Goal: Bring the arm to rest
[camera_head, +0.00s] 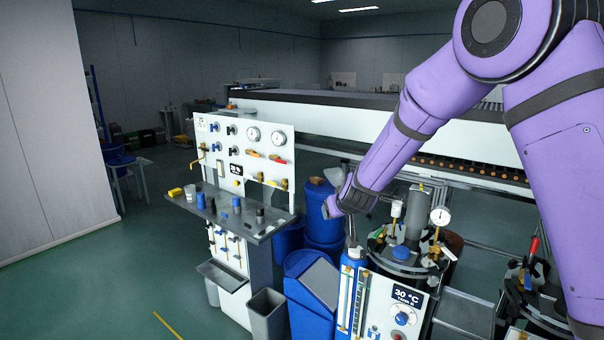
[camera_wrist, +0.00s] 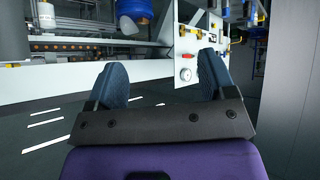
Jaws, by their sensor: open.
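My purple arm comes in from the upper right in the head view and reaches down to the left. My gripper (camera_head: 334,206) is at its end, in front of blue barrels and to the right of the white panel fixture (camera_head: 240,146). In the wrist view my gripper (camera_wrist: 163,84) shows two blue-grey fingers set wide apart with nothing between them. The panel carries gauges, valves and a grey shelf (camera_head: 232,213) with small blue and dark items. My gripper is apart from the panel.
Below my gripper stand a blue cylinder (camera_head: 352,286) and a control box reading 30 °C (camera_head: 398,306). A tank with a gauge (camera_head: 440,216) stands to the right. Blue barrels (camera_head: 322,220) and grey bins (camera_head: 267,316) are near the panel.

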